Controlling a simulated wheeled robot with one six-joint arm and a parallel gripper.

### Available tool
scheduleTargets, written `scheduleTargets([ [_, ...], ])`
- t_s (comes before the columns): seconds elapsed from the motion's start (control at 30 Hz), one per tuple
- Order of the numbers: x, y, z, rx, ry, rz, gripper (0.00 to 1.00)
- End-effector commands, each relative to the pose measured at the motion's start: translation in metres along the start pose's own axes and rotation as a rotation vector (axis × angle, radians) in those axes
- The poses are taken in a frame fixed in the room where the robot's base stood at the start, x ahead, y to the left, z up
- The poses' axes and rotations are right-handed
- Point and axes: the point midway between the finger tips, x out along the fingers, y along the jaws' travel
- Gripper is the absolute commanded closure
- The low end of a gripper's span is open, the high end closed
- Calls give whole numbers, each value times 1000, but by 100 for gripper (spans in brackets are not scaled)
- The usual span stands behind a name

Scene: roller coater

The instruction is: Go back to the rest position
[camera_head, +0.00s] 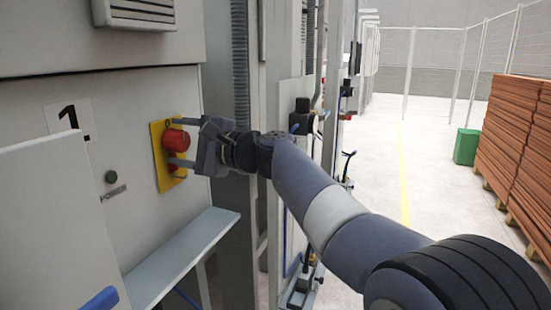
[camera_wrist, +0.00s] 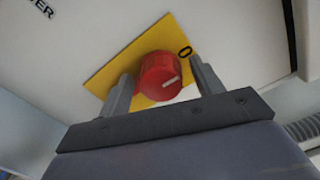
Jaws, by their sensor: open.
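My gripper (camera_head: 182,142) is at the machine's front panel, with its two fingers on either side of a red knob (camera_head: 175,140). The knob sits on a yellow plate (camera_head: 158,158). In the wrist view my gripper (camera_wrist: 160,88) is open, one finger to the left and one to the right of the red knob (camera_wrist: 159,77). The knob has a pale mark, and a "0" shows on the yellow plate (camera_wrist: 118,68). Whether the fingers touch the knob cannot be told. My arm stretches from the lower right to the panel.
A grey ledge (camera_head: 185,255) juts out below the knob. Machine posts and fittings (camera_head: 303,120) stand behind my arm. Stacked brown boards (camera_head: 515,150) and a green box (camera_head: 466,146) are at the right; floor between is clear.

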Motion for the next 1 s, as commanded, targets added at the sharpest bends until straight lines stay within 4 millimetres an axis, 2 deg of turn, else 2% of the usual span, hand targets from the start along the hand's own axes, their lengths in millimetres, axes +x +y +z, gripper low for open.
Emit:
scheduleTargets([
  [0.03,0,-5,2,41,0,0,37],
  [1.0,0,-6,1,771,1,0,37],
])
